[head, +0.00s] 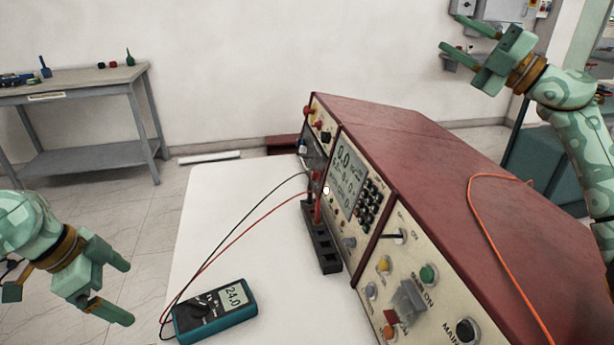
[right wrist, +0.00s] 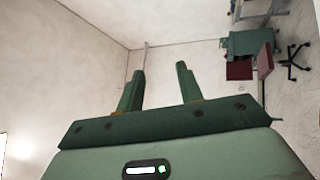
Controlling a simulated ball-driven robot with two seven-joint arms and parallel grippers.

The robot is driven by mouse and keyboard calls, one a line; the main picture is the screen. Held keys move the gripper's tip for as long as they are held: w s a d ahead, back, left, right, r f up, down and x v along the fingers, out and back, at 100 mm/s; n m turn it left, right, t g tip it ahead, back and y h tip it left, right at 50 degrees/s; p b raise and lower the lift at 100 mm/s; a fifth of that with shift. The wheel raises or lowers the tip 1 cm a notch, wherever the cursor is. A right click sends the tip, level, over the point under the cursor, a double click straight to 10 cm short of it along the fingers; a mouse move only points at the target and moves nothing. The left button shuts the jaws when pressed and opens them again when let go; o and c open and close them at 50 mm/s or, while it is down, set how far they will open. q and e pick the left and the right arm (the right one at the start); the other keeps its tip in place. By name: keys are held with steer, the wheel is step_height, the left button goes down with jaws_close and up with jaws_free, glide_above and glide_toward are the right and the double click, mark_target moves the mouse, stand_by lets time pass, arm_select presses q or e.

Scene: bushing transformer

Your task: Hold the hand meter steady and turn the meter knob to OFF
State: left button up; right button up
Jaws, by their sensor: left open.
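The hand meter (head: 214,311) is a teal multimeter lying on the white table near its front, its display reading 24.0. Its dark meter knob (head: 201,308) shows on its face, but its setting is too small to read. A red and a black lead run from the meter to the large tester. My left gripper (head: 130,292) is open and empty, to the left of the meter and apart from it. My right gripper (head: 452,44) is open and empty, raised at the upper right, far from the meter. In the right wrist view its two fingers (right wrist: 160,85) stand apart with nothing between them.
A large red tester (head: 420,150) with a cream control panel fills the right of the white table (head: 225,215). A black terminal block (head: 322,243) stands by its front. An orange cable (head: 500,250) lies over its top. A grey workbench (head: 75,85) stands at the back left.

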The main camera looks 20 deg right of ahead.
mark_target(175, 321)
steer(key=w+a+n+g+h, duration=0.1)
steer(key=w+a+n+g, duration=0.1)
steer(key=w+a+n, duration=0.5)
steer(key=w+a+r+n+g+h, duration=0.1)
steer(key=w+a+n+g, duration=0.2)
steer(key=a, duration=0.6)
steer(key=w+a+n+g+h, duration=0.1)
steer(key=w+a+n, duration=0.3)
steer(key=a+n, duration=0.35)
steer(key=a+f+n+g+h, duration=0.1)
steer(key=a+f+n+g, duration=0.2)
steer(key=a+f, duration=0.5)
steer(key=a+f+n+g, duration=0.3)
steer(key=a+f, duration=0.3)
steer(key=f, duration=0.4)
arm_select(q)
steer(key=x, duration=1.6)
steer(key=shift+f, duration=0.3)
arm_select(e)
steer(key=s+a+f+n+g+h, duration=0.1)
steer(key=s+a+f+n+g, duration=0.2)
steer(key=f, duration=0.6)
steer(key=s+a+f+n+g+h, duration=0.1)
steer(key=s+a+f+n+g, duration=0.3)
steer(key=s+a+f, duration=0.4)
step_height(175, 321, down, 3)
steer(key=shift+r+h, duration=0.2)
steer(key=shift+h, duration=0.1)
